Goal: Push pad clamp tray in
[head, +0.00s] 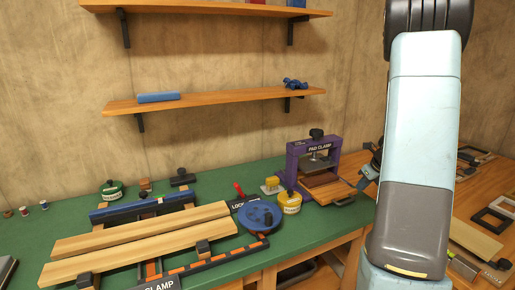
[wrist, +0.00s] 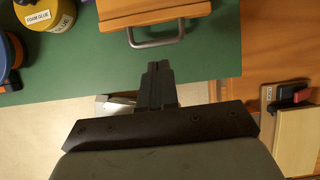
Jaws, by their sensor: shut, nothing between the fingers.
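The pad clamp (head: 315,150) is a purple frame with a black knob on top, standing on the green bench at the centre right in the head view. Its wooden tray (head: 326,190) sticks out of the front, with a grey handle at its front edge. In the wrist view the tray (wrist: 140,8) shows at the top, with its metal bar handle (wrist: 155,38) facing my gripper. My gripper (wrist: 158,68) is shut and empty, with its fingertips a little short of the handle and apart from it. In the head view my arm hides most of the gripper.
Long boards (head: 140,240) lie on a clamp further left. A wooden bench (head: 480,200) with frames is at right. Green bench top is clear before the tray.

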